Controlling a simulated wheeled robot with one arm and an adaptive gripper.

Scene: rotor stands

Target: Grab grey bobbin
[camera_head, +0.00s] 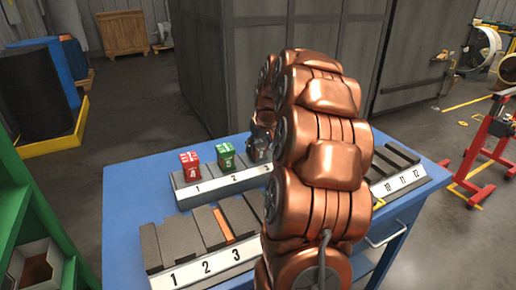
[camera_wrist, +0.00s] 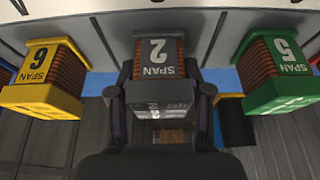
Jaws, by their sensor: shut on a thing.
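In the head view my gripper (camera_head: 260,142) is at the back row of the rack, by the slot marked 3, beside the green bobbin (camera_head: 226,156). My copper-coloured arm hides much of that area, and I cannot make out the grey bobbin there.
A yellow bobbin (camera_wrist: 42,78) marked 6 and the green bobbin (camera_wrist: 275,70) marked 5 flank it closely. A red bobbin (camera_head: 190,167) stands at slot 1. The front rack (camera_head: 190,272) holds dark blocks and an orange strip on the blue table (camera_head: 120,205).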

